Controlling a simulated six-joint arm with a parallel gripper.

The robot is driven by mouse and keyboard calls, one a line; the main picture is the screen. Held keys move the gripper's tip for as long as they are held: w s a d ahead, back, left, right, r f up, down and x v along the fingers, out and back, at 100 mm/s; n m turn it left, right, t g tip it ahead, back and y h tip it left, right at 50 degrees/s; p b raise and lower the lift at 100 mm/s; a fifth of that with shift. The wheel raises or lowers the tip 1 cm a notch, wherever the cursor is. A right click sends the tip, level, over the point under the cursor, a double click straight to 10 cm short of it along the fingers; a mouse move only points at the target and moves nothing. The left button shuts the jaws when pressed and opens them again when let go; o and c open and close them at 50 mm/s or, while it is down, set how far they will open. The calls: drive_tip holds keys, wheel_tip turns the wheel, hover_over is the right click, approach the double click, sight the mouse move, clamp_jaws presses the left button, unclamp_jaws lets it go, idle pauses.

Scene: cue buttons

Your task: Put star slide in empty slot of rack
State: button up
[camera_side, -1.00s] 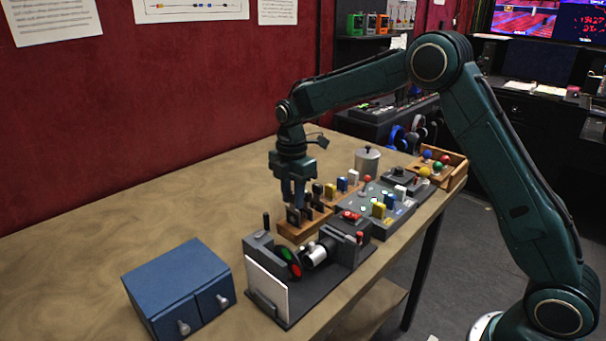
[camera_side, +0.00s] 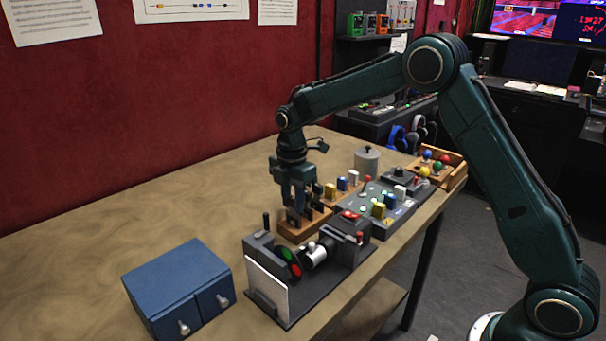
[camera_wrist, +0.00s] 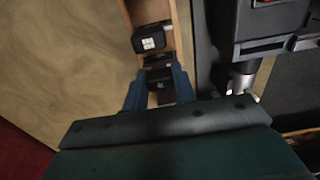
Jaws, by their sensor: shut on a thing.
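My gripper (camera_side: 293,208) points down over the near-left end of the wooden slide rack (camera_side: 291,235). It is shut on a dark slide (camera_wrist: 160,76), held low at the rack between the fingers; whether it is fully seated cannot be told. Its face is turned away, so a star cannot be made out. Another dark slide with a small white mark (camera_wrist: 149,40) stands in the rack just beyond the fingers in the wrist view. The fingers hide part of the rack and its slots.
A projector-like device with a white screen (camera_side: 267,288) stands close in front of the rack. A grey button panel (camera_side: 370,205) is to the right, with yellow, blue and white blocks nearby. A blue drawer box (camera_side: 178,285) is at lower left. The table's left side is clear.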

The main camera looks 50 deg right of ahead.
drive_tip(key=o, duration=1.2)
drive_tip(key=shift+o, duration=0.2)
drive_tip(key=shift+r, duration=0.1)
drive_tip(key=shift+r, duration=3.4)
drive_tip(key=shift+r, duration=0.1)
